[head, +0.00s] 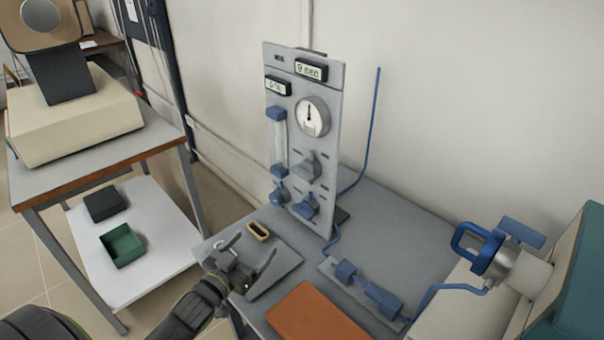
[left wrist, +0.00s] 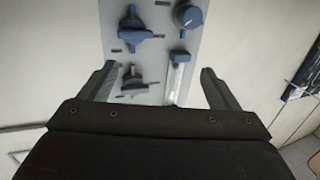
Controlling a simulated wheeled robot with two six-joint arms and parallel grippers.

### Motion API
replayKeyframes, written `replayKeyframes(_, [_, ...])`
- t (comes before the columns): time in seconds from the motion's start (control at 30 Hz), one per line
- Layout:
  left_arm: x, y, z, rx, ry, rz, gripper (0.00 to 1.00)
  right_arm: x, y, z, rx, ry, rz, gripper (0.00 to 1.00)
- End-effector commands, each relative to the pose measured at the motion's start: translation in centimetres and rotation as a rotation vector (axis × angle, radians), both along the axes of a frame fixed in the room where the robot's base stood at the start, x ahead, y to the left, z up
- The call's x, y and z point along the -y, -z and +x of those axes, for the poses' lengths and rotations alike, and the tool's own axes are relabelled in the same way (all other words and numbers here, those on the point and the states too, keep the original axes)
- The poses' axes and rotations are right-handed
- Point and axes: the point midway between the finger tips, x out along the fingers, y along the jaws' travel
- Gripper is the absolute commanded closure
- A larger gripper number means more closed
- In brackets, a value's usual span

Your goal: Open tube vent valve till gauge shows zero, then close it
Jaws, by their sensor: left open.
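A grey gas panel (head: 328,165) stands upright at the back of the bench. Its round white gauge (head: 312,117) has a dark needle pointing roughly up; its numbers are too small to read. Below the gauge are a grey valve handle (head: 308,166) and a blue valve handle (head: 305,207), with a blue knob (head: 279,194) to the left. I cannot tell which is the tube vent valve. My left gripper (head: 253,248) is open and empty, low in front of the panel. In the left wrist view its fingers (left wrist: 160,85) point toward the panel's valves (left wrist: 135,33). My right gripper is not in view.
A blue inline fitting (head: 370,288) lies on the bench, and a blue-handled tube end (head: 490,250) stands at right. An orange-brown board (head: 315,315) and a grey plate (head: 272,278) lie in front. A side table (head: 110,157) stands at left.

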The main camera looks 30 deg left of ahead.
Motion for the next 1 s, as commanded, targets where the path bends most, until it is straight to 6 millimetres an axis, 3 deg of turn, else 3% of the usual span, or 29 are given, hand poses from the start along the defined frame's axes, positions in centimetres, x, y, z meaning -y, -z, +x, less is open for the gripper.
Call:
replayKeyframes(0.1, [-0.2, -1.9, 1.3, 0.141, 0.081, -0.019, 0.16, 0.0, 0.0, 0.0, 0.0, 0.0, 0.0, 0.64])
replayKeyframes(0.3, [-0.2, -4.5, 1.9, 0.333, 0.22, -0.054, 0.16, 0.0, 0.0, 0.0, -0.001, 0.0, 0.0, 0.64])
replayKeyframes(0.67, [0.1, -6.5, 2.4, 0.437, 0.312, -0.076, 0.16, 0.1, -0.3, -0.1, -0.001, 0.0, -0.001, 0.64])
replayKeyframes(1.0, [2.1, -9.2, 8.2, 0.437, 0.309, -0.076, 0.16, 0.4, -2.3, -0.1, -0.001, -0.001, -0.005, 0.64])
